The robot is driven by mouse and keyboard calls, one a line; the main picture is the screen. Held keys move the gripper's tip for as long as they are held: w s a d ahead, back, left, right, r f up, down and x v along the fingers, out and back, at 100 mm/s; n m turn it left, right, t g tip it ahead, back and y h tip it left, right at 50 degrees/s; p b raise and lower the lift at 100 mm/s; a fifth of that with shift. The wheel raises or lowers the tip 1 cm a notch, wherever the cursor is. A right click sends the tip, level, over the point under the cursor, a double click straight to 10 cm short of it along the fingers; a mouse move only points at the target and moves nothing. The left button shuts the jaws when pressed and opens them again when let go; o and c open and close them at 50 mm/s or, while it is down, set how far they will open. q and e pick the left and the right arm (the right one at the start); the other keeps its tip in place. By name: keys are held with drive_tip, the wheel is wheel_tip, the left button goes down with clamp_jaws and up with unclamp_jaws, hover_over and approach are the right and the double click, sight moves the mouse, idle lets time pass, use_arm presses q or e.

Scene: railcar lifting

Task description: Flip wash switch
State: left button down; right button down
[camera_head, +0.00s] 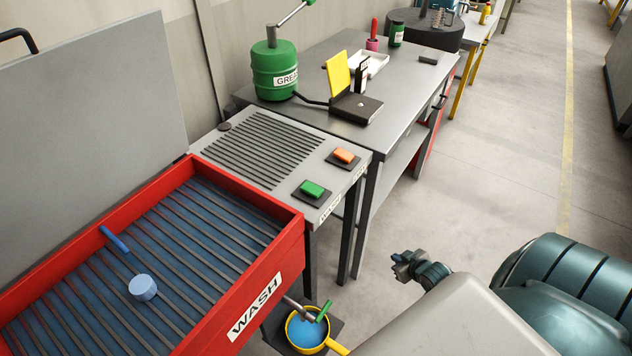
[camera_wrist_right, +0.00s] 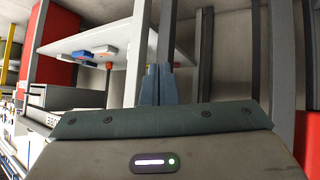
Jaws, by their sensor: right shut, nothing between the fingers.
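A green rocker switch (camera_head: 312,188) and an orange rocker switch (camera_head: 344,155) sit on dark plates at the right end of the grey slatted table. A small white label (camera_head: 330,207) is on the table edge below the green one; its text is too small to read surely. The red wash basin (camera_head: 240,291), marked WASH, stands open to the left. My right gripper (camera_head: 404,266) is over the floor, right of the switches and apart from them. Its blue-grey fingers show together and empty in the right wrist view (camera_wrist_right: 158,85). My left gripper is not in view.
A yellow pan (camera_head: 335,345) with blue contents is below the basin's right corner. A blue brush-like stick (camera_head: 115,240) and a pale blue cylinder (camera_head: 142,287) lie in the basin. A green grease drum (camera_head: 274,75) stands on the table behind.

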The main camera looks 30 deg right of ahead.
drive_tip(key=w+a+r+n+t+y, duration=0.1)
drive_tip(key=w+r, duration=0.3)
drive_tip(key=r, duration=0.3)
drive_tip(key=w+r+t+y, duration=0.1)
drive_tip(key=w+r+t, duration=0.15)
drive_tip(key=r, duration=0.35)
drive_tip(key=w+a+r+n+y, duration=0.1)
drive_tip(key=w+a+r+y, duration=0.1)
drive_tip(key=a+r, duration=0.4)
drive_tip(key=w+a+r+n+y, duration=0.2)
drive_tip(key=a+r+y, duration=0.2)
drive_tip(key=r, duration=1.1)
drive_tip(key=a, duration=0.3)
drive_tip(key=shift+a+r+t, duration=0.25)
drive_tip(key=shift+r+t, duration=0.1)
